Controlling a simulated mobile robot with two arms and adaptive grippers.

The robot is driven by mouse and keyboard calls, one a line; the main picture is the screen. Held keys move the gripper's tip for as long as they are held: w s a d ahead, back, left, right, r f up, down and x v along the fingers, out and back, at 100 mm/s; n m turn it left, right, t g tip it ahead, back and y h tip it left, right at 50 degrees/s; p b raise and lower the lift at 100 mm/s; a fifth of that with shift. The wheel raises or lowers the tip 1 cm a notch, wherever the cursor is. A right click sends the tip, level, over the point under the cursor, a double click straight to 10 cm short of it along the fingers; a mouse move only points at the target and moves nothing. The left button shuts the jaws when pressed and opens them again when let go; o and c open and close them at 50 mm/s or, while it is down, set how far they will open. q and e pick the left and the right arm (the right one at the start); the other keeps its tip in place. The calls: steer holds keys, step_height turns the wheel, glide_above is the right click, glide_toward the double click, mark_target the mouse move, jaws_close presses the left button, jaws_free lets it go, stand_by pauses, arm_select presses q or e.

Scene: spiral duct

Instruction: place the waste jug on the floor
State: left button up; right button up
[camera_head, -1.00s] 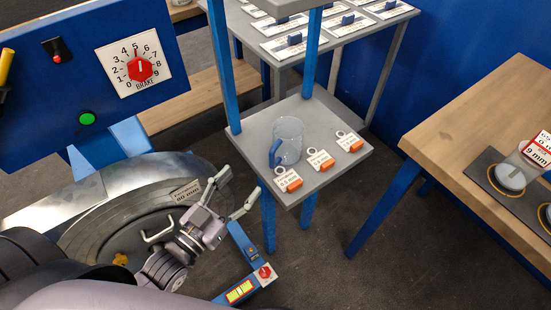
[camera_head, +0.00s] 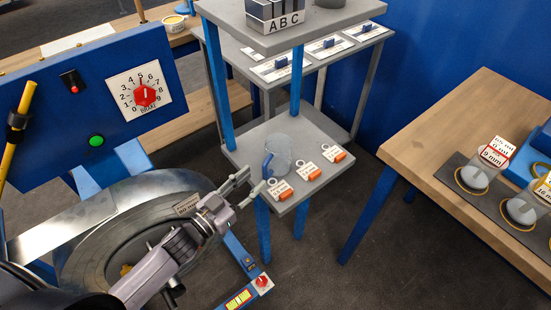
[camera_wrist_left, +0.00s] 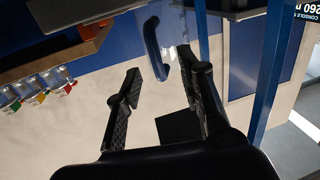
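The waste jug (camera_head: 281,153) is a clear jug with a blue handle, upright on the grey lower shelf (camera_head: 305,134) of the stand. Its blue handle also shows in the left wrist view (camera_wrist_left: 153,46), just beyond the fingertips. My left gripper (camera_head: 248,188) is open and empty at the shelf's front left edge, close to the handle but apart from it. In the left wrist view the left gripper (camera_wrist_left: 160,82) has its two fingers spread, with the handle ahead between them. The dark grey floor (camera_head: 310,255) is bare below the stand. My right gripper is not in view.
Several orange-ended tags (camera_head: 280,190) lie on the shelf beside the jug. A blue panel with a brake dial (camera_head: 139,91) and a large metal reel (camera_head: 130,215) stand left. A wooden table (camera_head: 440,140) with clear containers is at right. Open floor lies between.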

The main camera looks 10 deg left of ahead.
mark_target(264, 172)
arm_select(q)
steer(key=p+x, duration=0.1)
steer(key=x, duration=0.4)
steer(key=shift+s+d, duration=0.1)
steer(key=shift+d, duration=0.1)
steer(key=shift+w+d+f, duration=0.1)
steer(key=shift+w+d, duration=0.05)
steer(key=shift+w, duration=0.2)
jaws_close()
